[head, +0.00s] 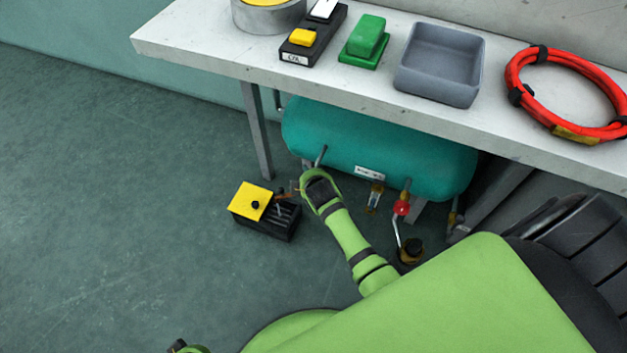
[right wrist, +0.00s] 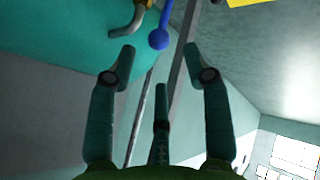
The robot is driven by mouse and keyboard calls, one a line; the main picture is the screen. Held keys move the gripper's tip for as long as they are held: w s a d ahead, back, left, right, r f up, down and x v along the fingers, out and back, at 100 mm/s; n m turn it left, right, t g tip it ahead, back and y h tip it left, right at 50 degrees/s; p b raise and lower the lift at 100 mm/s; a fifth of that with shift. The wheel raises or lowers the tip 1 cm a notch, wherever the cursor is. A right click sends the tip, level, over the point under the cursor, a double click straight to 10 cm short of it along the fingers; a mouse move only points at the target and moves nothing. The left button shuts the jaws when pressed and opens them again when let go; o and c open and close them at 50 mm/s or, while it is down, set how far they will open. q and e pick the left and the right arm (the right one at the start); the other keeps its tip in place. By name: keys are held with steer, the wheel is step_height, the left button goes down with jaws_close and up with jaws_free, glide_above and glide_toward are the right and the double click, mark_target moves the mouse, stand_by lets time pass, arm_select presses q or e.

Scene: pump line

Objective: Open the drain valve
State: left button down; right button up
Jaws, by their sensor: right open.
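A valve with a blue ball-ended handle (right wrist: 158,39) and a grey metal outlet pipe (right wrist: 128,28) sits at the top of the right wrist view, by the teal tank (head: 350,142). My right gripper (right wrist: 160,52) is open, with the blue ball just beyond and between its fingertips; I see no contact. In the head view my right gripper (head: 291,189) is beside the tank's left end, and the arm hides the blue handle. A red ball handle (head: 401,208) is under the tank, further right. My left gripper (head: 180,347) is mostly cut off at the bottom edge.
A black box with a yellow top (head: 248,200) stands on the floor left of my right gripper. The bench (head: 205,50) overhangs the tank; its leg (head: 257,130) stands left of it. The floor at the left is clear.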

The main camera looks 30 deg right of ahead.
steer(key=shift+v, duration=2.3)
